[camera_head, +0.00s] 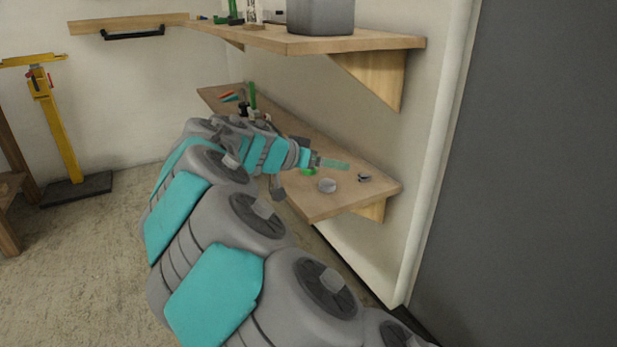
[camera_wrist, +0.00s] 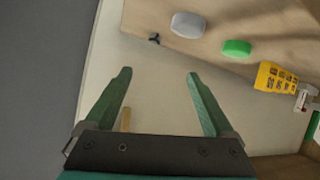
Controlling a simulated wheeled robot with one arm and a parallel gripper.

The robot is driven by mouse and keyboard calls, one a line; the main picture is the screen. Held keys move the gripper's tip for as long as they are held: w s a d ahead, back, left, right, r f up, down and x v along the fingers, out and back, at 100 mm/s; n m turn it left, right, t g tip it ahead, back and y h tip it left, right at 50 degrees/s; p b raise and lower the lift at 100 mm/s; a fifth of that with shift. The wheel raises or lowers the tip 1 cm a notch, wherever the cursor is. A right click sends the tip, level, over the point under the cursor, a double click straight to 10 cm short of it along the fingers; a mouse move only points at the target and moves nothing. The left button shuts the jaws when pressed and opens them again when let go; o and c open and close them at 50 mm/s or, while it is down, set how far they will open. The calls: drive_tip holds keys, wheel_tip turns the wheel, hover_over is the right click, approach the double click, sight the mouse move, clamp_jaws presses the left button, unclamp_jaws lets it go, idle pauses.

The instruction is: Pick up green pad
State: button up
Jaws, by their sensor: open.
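The green pad (camera_wrist: 237,47) is a small rounded block lying on the wooden shelf in the wrist view, to the upper right of my fingers and apart from them. In the head view, part of the green pad (camera_head: 308,172) shows just below my gripper (camera_head: 335,165); the rest is hidden by it. In the wrist view my gripper (camera_wrist: 159,74) is open, with two green fingers spread and nothing between them.
A grey rounded pad (camera_wrist: 187,25) and a small dark item (camera_wrist: 154,39) lie near the green pad. A yellow object (camera_wrist: 275,77) stands on its other side. An upper shelf (camera_head: 300,40) overhangs the lower shelf (camera_head: 340,208). The wall is close behind.

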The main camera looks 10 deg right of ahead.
drive_tip(key=w+a+f, duration=0.1)
drive_tip(key=w+a, duration=0.1)
drive_tip(key=w+a+f+t, duration=0.1)
drive_tip(key=w+a+f, duration=0.1)
drive_tip(key=a, duration=0.1)
drive_tip(key=w+a+f+t, duration=0.1)
drive_tip(key=w+a, duration=0.1)
drive_tip(key=a, duration=0.1)
drive_tip(key=shift+f+y+b, duration=0.2)
drive_tip(key=shift+y+b, duration=0.1)
drive_tip(key=shift+w+a+f, duration=0.1)
drive_tip(key=shift+w+f, duration=0.05)
drive_tip(key=shift+w, duration=0.05)
drive_tip(key=x, duration=0.7)
drive_tip(key=shift+w+r, duration=0.35)
clamp_jaws()
